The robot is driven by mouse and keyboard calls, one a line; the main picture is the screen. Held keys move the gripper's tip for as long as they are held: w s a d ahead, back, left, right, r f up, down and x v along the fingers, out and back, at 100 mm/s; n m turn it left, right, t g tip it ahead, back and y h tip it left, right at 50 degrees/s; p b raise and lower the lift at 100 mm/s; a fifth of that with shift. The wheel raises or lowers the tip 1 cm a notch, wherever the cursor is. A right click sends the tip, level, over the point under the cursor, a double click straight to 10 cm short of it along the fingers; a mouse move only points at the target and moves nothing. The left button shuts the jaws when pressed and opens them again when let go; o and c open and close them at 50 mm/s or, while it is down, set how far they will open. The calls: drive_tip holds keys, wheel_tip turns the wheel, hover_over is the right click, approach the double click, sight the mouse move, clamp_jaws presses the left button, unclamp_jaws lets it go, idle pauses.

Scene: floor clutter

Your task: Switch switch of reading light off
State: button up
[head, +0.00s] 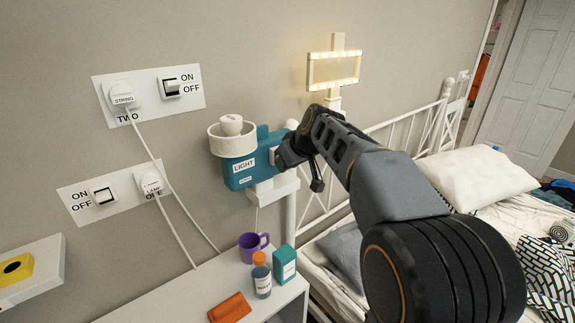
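A lit reading light (334,70), a cream frame glowing yellow, is mounted on the wall above the bed's headboard. Below it to the left is a teal box (236,181) labelled LIGHT, on a white bracket. My gripper (284,156) is at the right side of this box, end-on to it. I cannot tell whether it touches the box. My arm comes in from the lower right. The fingers are dark and partly hidden, so their opening does not show. No switch on the box is clearly visible; my gripper covers its right part.
Two wall plates at left carry ON/OFF switches: the upper switch (171,87) beside a STRING plug, the lower switch (103,196) beside a second plug. A white cabinet (205,284) bears a purple mug (251,247), a bottle (262,280) and a teal box (284,264). A bed stands at right.

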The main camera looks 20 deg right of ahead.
drive_tip(key=o, duration=0.9)
drive_tip(key=v, duration=1.3)
drive_tip(key=shift+s+r+p, duration=0.2)
drive_tip(key=shift+r+p, duration=0.1)
drive_tip(key=shift+r, duration=0.05)
drive_tip(key=shift+d, duration=0.1)
drive_tip(key=s+f+m+g+h+p, duration=0.25)
drive_tip(key=f+m, duration=0.25)
drive_tip(key=f, duration=0.5)
drive_tip(key=shift+n+g+h, duration=0.25)
drive_tip(key=shift+n+g, duration=0.15)
drive_tip(key=shift+g, duration=0.15)
drive_tip(key=s+a+f+p, duration=0.1)
drive_tip(key=s+f, duration=0.1)
drive_tip(key=s, duration=0.2)
drive_tip(key=s+a+f+p, duration=0.1)
drive_tip(key=s+a+f, duration=0.1)
drive_tip(key=s, duration=0.3)
drive_tip(key=s+a+f+p, duration=0.1)
drive_tip(key=s+f+p, duration=0.1)
drive_tip(key=s+f, duration=0.2)
drive_tip(key=shift+s+a+f, duration=0.25)
